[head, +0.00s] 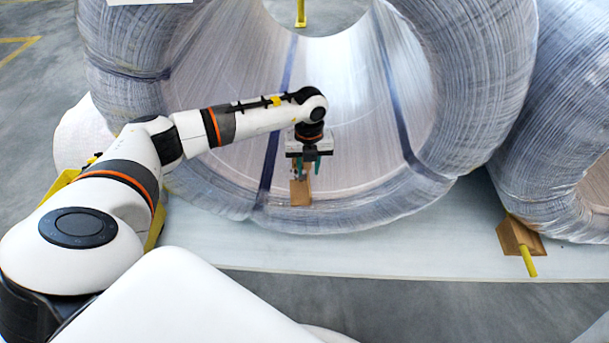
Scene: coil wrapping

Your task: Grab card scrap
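The card scrap (300,192) is a small brown piece low on the inner wall of the middle wrapped coil, beside a dark blue strap. My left gripper (308,171) reaches into the coil and points down just above the scrap. Its two teal fingers stand apart, and the scrap's upper part shows below and between them. I cannot tell whether the fingers touch it. The gripper hides part of the scrap. My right gripper is out of view.
The large wrapped coil (480,75) surrounds the gripper with its curved wall. Another wrapped coil (560,130) stands at the right. A brown wooden wedge (512,237) with a yellow handle (528,261) sits against it. The pale platform (400,245) is clear in front.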

